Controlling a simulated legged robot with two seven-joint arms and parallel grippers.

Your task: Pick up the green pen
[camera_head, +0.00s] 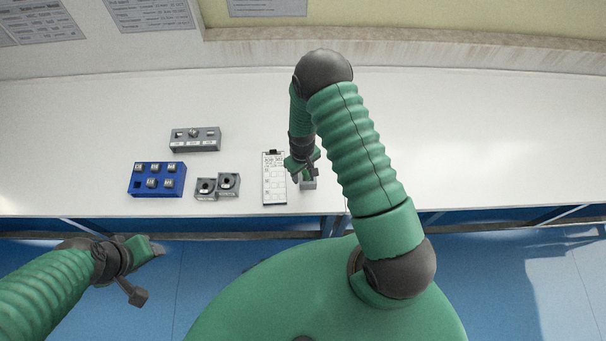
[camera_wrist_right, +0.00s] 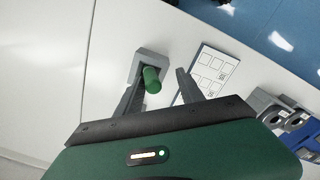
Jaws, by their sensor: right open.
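The green pen (camera_wrist_right: 152,78) shows in the right wrist view, seen nearly end-on, standing in a small grey holder (camera_wrist_right: 150,63). In the head view the holder (camera_head: 309,184) is near the table's front edge, and the pen cannot be made out beside my gripper. My right gripper (camera_head: 303,172) is just above the holder. In the wrist view, my right gripper (camera_wrist_right: 162,76) is open, with the pen between its fingers, closer to the left finger; contact cannot be told. My left gripper (camera_head: 148,274) is open and empty, off the table's front edge.
A clipboard with a printed sheet (camera_head: 274,190) lies just left of the holder. Two grey blocks (camera_head: 217,187), a blue block rack (camera_head: 157,190) and a grey rack (camera_head: 195,147) stand further left. The table's right side (camera_head: 500,150) is clear.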

